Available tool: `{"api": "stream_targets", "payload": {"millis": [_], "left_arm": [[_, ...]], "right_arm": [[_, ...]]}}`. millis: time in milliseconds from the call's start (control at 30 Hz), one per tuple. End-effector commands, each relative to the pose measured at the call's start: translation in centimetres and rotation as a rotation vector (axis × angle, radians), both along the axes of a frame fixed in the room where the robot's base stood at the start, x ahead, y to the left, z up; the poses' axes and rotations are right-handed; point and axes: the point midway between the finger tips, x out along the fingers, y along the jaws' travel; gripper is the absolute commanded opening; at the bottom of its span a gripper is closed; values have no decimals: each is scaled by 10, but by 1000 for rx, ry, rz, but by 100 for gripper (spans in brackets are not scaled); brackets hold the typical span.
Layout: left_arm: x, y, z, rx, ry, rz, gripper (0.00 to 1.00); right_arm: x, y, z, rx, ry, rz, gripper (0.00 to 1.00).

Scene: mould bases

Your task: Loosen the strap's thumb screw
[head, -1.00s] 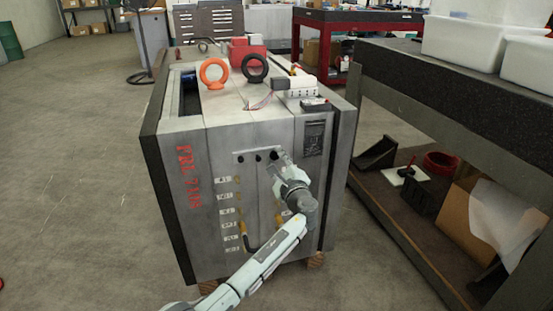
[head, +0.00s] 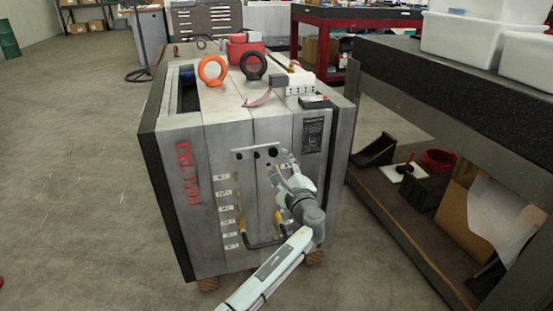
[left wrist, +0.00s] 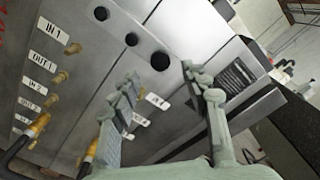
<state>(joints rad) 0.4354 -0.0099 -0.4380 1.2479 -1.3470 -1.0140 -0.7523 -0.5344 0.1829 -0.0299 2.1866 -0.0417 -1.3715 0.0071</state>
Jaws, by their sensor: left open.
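The strap (head: 247,154) is a grey bar with dark round spots across the upper front of the mould base (head: 225,140). In the left wrist view the strap (left wrist: 146,45) runs diagonally with three black round features. The largest and lowest, probably the thumb screw (left wrist: 160,61), is just ahead of the fingers; its head shape is hard to make out. It shows small in the head view (head: 273,153). My left gripper (head: 283,161) is open and empty by the strap's right end. Its fingertips (left wrist: 165,80) are spread, with nothing between them. My right gripper is out of view.
Yellow fittings with dark hoses (head: 262,244) and labels sit below the strap, near my left arm. Orange (head: 212,72) and black (head: 253,66) lifting rings stand on top. A dark workbench (head: 440,90) stands to the right; open floor lies to the left.

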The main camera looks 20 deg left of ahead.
Motion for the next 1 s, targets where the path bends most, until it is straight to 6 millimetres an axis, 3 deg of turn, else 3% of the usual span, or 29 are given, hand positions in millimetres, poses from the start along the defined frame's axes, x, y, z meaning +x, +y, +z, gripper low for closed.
{"api": "stream_targets", "payload": {"millis": [200,567,667,767,867,1000], "left_arm": [[-23,-16,-1,-2,1,-1,46],[-27,-18,-1,0,2,0,46],[-31,-13,-9,-30,8,7,46],[-49,2,-37,-141,34,36,46],[-83,25,-86,-339,71,94,46],[-155,56,-160,-688,115,236,46]], "right_arm": [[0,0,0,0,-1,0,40],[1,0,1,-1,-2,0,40],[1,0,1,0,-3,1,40],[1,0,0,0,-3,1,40],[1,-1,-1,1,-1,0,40],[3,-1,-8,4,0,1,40]]}}
